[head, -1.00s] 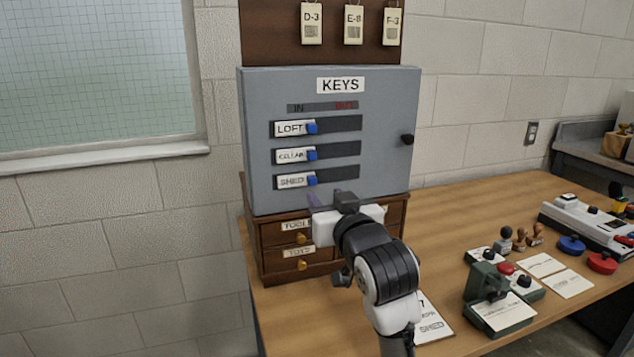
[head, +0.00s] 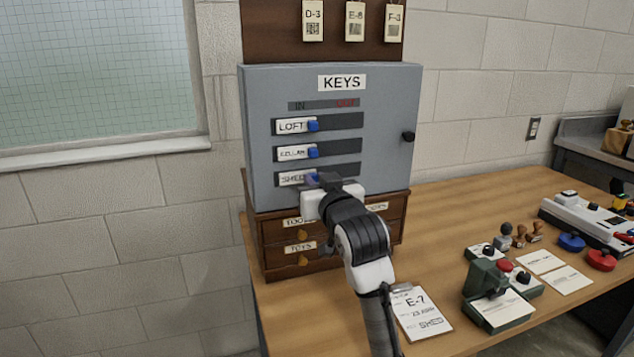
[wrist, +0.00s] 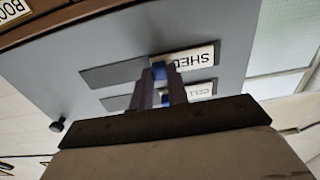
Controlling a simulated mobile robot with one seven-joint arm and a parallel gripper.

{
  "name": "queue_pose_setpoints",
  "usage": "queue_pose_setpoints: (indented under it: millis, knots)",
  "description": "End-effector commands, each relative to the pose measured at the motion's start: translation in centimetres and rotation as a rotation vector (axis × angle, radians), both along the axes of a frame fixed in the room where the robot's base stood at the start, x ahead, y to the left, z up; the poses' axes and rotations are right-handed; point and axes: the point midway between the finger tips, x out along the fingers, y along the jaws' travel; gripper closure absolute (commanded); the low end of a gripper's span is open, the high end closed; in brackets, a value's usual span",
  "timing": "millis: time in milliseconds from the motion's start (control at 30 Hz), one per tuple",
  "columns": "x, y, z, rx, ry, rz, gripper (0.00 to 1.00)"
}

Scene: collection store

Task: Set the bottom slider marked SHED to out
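The grey KEYS cabinet (head: 385,95) has three sliders, labelled LOFT, CELLAR and SHED. The bottom SHED slider (head: 291,179) is at the left, under IN; the red OUT mark is at the right. In the head view my gripper (head: 322,180) is at this slider and hides most of its blue knob. In the wrist view, which is turned over, the SHED label (wrist: 190,60) and blue knob (wrist: 157,70) show at the fingertips. My gripper's two fingers (wrist: 160,74) stand apart, one on each side of the knob. Whether they touch it I cannot tell.
The CELLAR knob (head: 313,152) and LOFT knob (head: 313,126) are close above, both at the left. A black door knob (head: 408,137) is at the cabinet's right. Wooden drawers (head: 280,262) are below. A SHED card (head: 422,313) lies on the table.

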Motion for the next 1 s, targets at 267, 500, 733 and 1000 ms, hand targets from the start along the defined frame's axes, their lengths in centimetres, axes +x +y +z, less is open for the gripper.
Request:
queue_pose_setpoints:
  millis: [267, 500, 733, 1000]
  knots:
    - [0.0, 0.0, 0.0, 0.000, 0.000, 0.000, 1.00]
    - [0.9, -2.6, 0.0, 0.002, 0.005, -0.005, 1.00]
    - [2.5, -7.5, 0.0, 0.001, 0.003, -0.002, 1.00]
    - [2.9, -9.1, 0.0, 0.000, 0.000, -0.002, 1.00]
